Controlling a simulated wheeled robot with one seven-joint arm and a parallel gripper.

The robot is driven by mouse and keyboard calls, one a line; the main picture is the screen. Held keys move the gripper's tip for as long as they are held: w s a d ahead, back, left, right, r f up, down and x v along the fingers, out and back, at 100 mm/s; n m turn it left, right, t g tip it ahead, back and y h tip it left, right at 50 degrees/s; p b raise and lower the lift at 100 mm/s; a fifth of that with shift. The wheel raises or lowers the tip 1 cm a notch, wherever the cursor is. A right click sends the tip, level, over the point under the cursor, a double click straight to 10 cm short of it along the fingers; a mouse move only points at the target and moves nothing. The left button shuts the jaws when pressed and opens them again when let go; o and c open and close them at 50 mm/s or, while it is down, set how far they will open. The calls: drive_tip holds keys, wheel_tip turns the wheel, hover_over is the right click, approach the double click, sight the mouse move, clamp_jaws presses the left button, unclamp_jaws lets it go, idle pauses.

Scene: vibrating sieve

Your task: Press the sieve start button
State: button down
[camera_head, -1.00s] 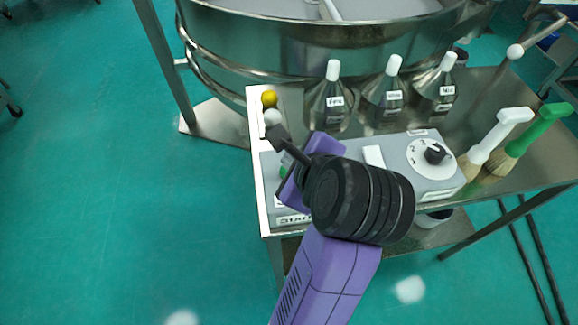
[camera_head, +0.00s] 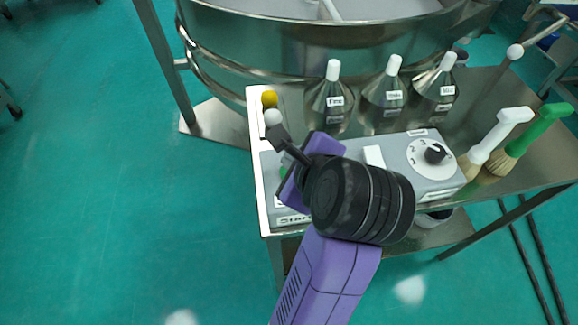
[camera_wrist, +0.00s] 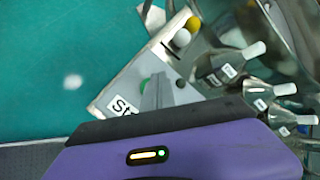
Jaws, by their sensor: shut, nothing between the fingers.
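The grey control box (camera_head: 392,150) stands on the metal cart, with a dial at its right end. A green button (camera_wrist: 145,85) shows in the wrist view beside the partly hidden "St..." label (camera_wrist: 122,105). In the head view only a sliver of the green button (camera_head: 283,172) shows beside my purple gripper body. My gripper (camera_wrist: 161,82) is shut and empty.
Yellow (camera_head: 269,99) and white (camera_head: 273,117) balls stand at the cart's left edge. Several labelled bottles (camera_head: 384,100) stand behind the box, below the sieve drum (camera_head: 330,45). Brushes (camera_head: 495,145) are at right. Left floor is clear.

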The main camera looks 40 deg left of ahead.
drive_tip(key=shift+f+b, duration=0.3)
drive_tip(key=shift+f, duration=0.15)
drive_tip(key=shift+f+b, duration=0.45)
drive_tip(key=shift+f, duration=0.1)
idle(0.7)
drive_tip(key=shift+r, duration=0.1)
drive_tip(key=shift+r+p, duration=0.85)
drive_tip(key=shift+r, duration=0.05)
drive_tip(key=shift+r, duration=0.1)
wheel_tip(320, 180, up, 5)
drive_tip(key=p, duration=0.4)
idle(0.9)
